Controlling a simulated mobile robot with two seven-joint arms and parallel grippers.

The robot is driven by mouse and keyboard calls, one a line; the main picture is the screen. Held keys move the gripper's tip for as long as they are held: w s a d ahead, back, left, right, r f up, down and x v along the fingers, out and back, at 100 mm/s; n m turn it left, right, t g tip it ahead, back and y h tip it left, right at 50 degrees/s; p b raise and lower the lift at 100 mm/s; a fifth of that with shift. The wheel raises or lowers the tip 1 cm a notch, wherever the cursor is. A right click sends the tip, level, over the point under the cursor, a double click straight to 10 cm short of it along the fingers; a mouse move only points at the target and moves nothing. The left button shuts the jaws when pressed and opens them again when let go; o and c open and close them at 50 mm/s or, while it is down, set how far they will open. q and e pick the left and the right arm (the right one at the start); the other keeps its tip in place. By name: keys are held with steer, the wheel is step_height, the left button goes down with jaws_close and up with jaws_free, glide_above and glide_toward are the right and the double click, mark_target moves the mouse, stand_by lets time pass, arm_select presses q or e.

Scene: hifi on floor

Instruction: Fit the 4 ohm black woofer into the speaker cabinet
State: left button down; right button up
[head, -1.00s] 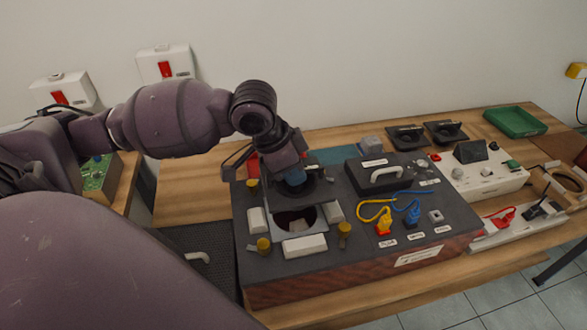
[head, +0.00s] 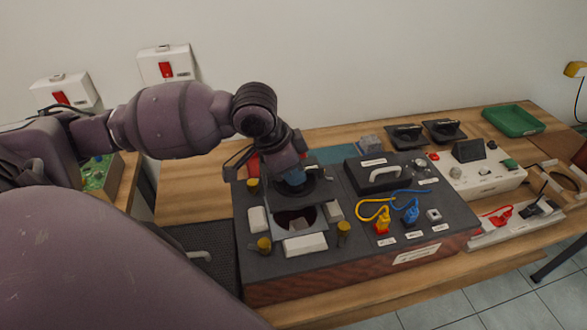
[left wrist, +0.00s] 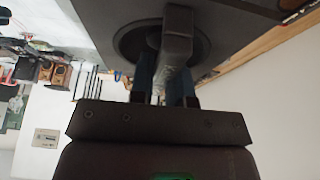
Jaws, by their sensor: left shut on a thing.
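The speaker cabinet (head: 345,272) is a long dark box with a red-brown front, on the wooden table in the head view. Its top has a round opening (head: 292,222) in a grey square plate, with pale blocks and yellow knobs around it. My left gripper (head: 293,180) is over the far edge of this opening, pointing down. It is shut on the black woofer (head: 312,187), which is mostly hidden under the fingers. The left wrist view shows a dark round woofer (left wrist: 128,40) beyond the blue fingertips. I cannot read its ohm marking. My right gripper is not in view.
Yellow and blue cables (head: 410,212) and a black handle plate (head: 382,175) sit on the cabinet's right half. Two black square units (head: 443,132), a green tray (head: 514,119) and a white control box (head: 485,175) stand to the right.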

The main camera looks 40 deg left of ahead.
mark_target(294, 189)
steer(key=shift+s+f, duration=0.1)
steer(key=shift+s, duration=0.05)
arm_select(q)
steer(key=shift+f, duration=0.45)
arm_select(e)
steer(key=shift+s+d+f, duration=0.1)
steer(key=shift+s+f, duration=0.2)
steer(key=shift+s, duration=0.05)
arm_select(q)
steer(key=shift+f, duration=0.75)
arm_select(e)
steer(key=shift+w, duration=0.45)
arm_select(q)
steer(key=shift+f+b, duration=0.3)
steer(key=shift+f, duration=0.1)
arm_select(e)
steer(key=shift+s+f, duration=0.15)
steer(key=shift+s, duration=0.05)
arm_select(q)
steer(key=shift+f, duration=0.4)
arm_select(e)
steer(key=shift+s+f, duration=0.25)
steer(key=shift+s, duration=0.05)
arm_select(q)
steer(key=shift+f, duration=0.7)
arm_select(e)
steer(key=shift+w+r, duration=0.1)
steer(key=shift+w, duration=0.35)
